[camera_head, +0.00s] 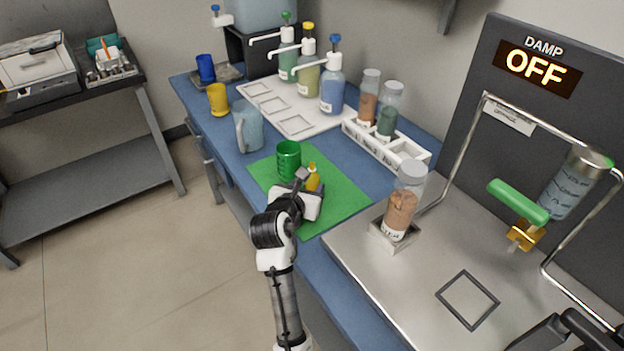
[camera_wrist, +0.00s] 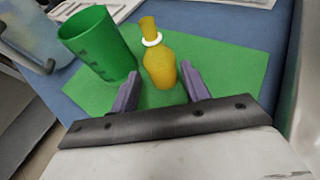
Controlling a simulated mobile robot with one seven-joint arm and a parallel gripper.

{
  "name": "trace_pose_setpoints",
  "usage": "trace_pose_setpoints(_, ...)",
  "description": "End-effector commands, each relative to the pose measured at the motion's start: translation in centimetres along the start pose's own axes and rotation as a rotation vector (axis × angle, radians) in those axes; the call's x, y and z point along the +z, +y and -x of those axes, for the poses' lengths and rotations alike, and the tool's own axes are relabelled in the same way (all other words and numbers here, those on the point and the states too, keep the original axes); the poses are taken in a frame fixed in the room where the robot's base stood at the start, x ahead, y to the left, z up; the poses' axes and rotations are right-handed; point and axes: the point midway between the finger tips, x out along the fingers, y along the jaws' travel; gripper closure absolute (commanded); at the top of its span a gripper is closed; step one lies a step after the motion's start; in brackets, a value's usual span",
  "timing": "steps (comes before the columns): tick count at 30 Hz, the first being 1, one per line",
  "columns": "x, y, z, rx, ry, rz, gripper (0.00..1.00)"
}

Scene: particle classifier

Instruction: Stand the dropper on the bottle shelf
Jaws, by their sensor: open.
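The dropper (camera_wrist: 158,62) is a small amber bottle with a white collar and an amber top. It stands on the green mat (camera_wrist: 225,65) and also shows in the head view (camera_head: 313,181). My gripper (camera_wrist: 160,74) is open, with its two purple-grey fingers on either side of the dropper's lower body. In the head view my gripper (camera_head: 308,180) is low over the mat. Whether the fingers touch the dropper I cannot tell. The bottle shelf looks to be the white rack (camera_head: 418,159), holding a brown bottle (camera_head: 369,95) and a green bottle (camera_head: 388,112).
A green cup (camera_head: 289,160) stands close left of the dropper, with a blue-grey pitcher (camera_head: 248,128) beyond. A brown-filled jar (camera_head: 403,203) stands on the metal platform (camera_head: 430,275) at right.

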Motion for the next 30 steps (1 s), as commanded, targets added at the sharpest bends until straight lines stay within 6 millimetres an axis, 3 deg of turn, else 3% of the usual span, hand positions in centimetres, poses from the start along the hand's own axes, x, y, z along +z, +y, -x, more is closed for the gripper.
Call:
trace_pose_setpoints(6,0.3,-0.2,-3.1,-0.002,0.001,0.0,0.54)
trace_pose_setpoints(15,0.2,-0.2,-3.7,0.0,0.0,0.0,0.54)
trace_pose_setpoints(24,0.2,-0.2,-3.6,-0.001,0.0,0.0,0.9)
trace_pose_setpoints(30,0.3,-0.2,-3.6,-0.001,0.0,0.0,0.9)
